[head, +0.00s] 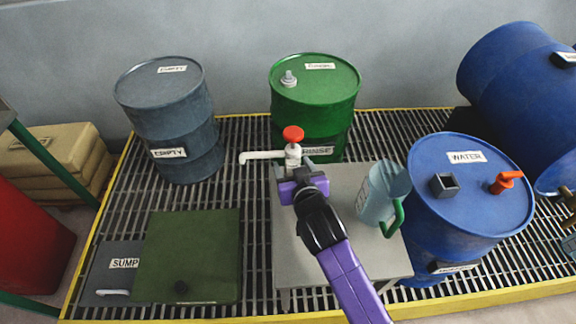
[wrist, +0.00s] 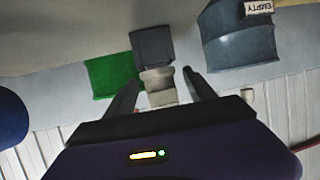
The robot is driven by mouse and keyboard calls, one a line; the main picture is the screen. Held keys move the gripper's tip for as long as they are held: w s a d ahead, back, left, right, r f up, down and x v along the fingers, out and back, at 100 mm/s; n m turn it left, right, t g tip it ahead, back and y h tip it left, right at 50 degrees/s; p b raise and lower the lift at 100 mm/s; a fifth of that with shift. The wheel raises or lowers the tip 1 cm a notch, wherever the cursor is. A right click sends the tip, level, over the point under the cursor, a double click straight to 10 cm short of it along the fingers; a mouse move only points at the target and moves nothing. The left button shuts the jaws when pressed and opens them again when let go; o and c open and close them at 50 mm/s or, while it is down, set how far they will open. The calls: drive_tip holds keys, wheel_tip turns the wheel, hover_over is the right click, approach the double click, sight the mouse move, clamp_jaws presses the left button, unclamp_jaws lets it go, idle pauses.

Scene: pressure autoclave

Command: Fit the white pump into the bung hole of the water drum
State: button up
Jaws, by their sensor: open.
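The white pump (head: 293,155) has a red knob on top and a spout pointing left. It appears upright at the far edge of the grey table, its lower part hidden by my gripper. My gripper (head: 298,174) is open close in front of it. In the wrist view a pale part (wrist: 158,82), seemingly of the pump, shows between the open fingers (wrist: 158,88), with a dark grey block (wrist: 152,47) beyond. Contact cannot be told. The blue water drum (head: 468,205) stands upright at right. Its top has a dark square collar (head: 444,185), seemingly around the bung hole, and an orange handle (head: 506,181).
The grey table (head: 330,255) carries a pale jug (head: 376,190) with a green handle, between my arm and the water drum. A green rinse drum (head: 315,95) stands behind the pump, a grey-blue empty drum (head: 170,115) at left. A green panel (head: 190,255) lies on the grating.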

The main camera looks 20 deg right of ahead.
clamp_jaws()
drive_tip(key=shift+r, duration=0.1)
drive_tip(key=shift+r, duration=0.1)
idle(0.3)
